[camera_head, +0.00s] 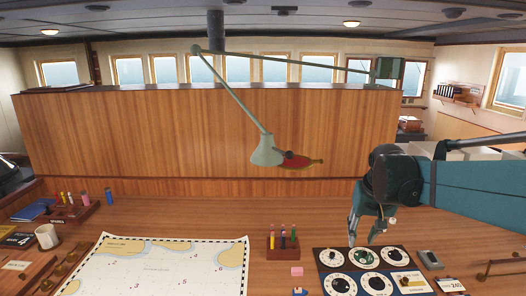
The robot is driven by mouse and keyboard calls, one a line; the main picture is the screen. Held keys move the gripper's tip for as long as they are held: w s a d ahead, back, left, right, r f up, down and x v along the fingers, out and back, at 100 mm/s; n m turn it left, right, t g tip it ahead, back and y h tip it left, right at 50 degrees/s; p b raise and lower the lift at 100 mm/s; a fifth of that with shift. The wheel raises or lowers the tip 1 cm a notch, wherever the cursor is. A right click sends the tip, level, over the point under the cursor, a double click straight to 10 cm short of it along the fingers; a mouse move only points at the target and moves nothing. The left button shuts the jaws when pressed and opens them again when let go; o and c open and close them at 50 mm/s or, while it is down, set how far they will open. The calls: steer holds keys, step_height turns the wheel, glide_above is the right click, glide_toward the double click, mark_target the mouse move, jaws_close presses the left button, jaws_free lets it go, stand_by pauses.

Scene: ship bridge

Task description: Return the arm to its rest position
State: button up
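My gripper (365,238) hangs at the end of my teal and black arm (470,184), which comes in from the right edge. I see nothing between the fingers. In the picture the fingertips lie over the top edge of a dial panel (352,260) with several round white and black dials; I cannot tell how far above it they are.
A lamp (266,150) hangs over the desk to the left. A chart (165,265) lies at the front left. A pen holder (282,252) and a pink block (296,271) sit left of the panel. A grey box (429,258) lies right. The desk's middle back is clear.

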steer(key=s+a+f+t+b, duration=0.1)
steer(key=s+a+f, duration=0.1)
steer(key=s, duration=0.6)
steer(key=s+a+f+n+t+b, duration=0.1)
steer(key=s+a+f, duration=0.1)
steer(key=s, duration=0.6)
steer(key=s+a+f+n+t+b, duration=0.1)
steer(key=s+a, duration=0.3)
steer(key=s, duration=0.4)
steer(key=shift+a+f+t, duration=0.35)
steer(key=shift+f+t, duration=0.15)
steer(key=shift+f, duration=0.4)
stand_by(1.0)
step_height(320, 180, down, 14)
steer(key=b, duration=1.4)
steer(key=shift+w+r, duration=0.1)
stand_by(1.2)
